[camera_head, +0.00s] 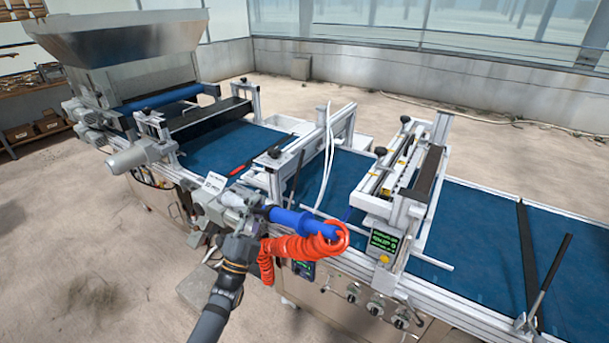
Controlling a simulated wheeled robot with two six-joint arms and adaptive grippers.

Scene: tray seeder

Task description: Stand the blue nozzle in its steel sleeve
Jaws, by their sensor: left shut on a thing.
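The blue nozzle (301,222) is in the middle of the head view, in front of the near edge of the conveyor. It lies nearly level, tilted slightly down to the right. A red coiled hose (290,247) loops around its right end and hangs below it. My left gripper (261,213) is shut on the blue nozzle at its left end; the fingers are small and partly hidden against the grey machine parts behind. I cannot make out the steel sleeve for certain. My right gripper is not in view.
The seeder line has a blue belt (480,236), with metal cross frames (405,180) standing over it. A steel hopper (120,38) is at the far left. A small green-lit display (383,241) and control knobs (376,308) are right of the nozzle. Open floor lies at the lower left.

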